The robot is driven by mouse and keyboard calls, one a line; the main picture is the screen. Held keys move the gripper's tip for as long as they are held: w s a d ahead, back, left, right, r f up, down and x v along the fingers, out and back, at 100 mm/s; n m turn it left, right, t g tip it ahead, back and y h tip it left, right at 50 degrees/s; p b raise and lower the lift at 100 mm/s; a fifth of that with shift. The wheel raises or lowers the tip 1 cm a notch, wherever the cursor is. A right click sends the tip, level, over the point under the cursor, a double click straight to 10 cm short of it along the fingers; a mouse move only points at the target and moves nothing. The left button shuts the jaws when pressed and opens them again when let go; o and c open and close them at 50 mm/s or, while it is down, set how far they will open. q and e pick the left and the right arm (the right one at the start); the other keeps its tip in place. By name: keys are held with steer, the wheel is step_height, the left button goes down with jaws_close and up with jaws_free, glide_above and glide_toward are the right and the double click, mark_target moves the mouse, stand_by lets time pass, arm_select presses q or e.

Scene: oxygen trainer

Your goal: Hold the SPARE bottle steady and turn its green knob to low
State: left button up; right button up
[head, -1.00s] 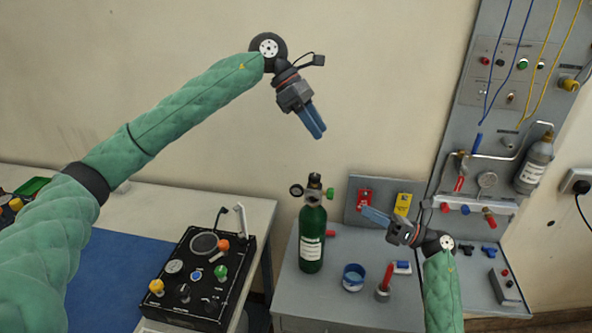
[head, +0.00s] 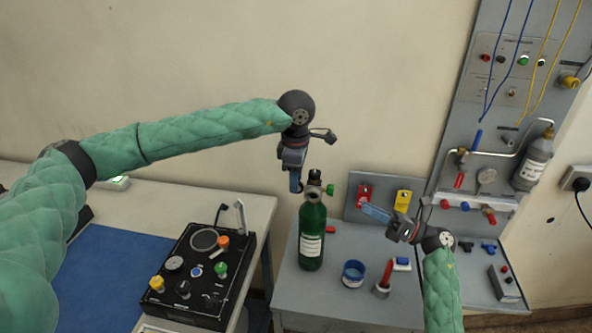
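The green bottle (head: 312,236) with a white label stands upright on the grey cabinet top. Its black valve head (head: 315,178) is on top, with a small green knob (head: 329,190) on the right side. My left gripper (head: 296,186) points down just left of the valve head, partly hiding the gauge there. Its fingers are seen edge-on, so I cannot tell whether they are open or touching the valve.
A blue cup (head: 353,273), a red-handled item in a holder (head: 384,280) and a small blue-white box (head: 401,264) stand right of the bottle. A black control box (head: 200,275) sits on the left table. A panel with red and yellow tags (head: 403,199) stands behind.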

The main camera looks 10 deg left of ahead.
arm_select(q)
step_height(320, 180, down, 5)
stand_by(0.3)
jaws_close()
stand_by(1.3)
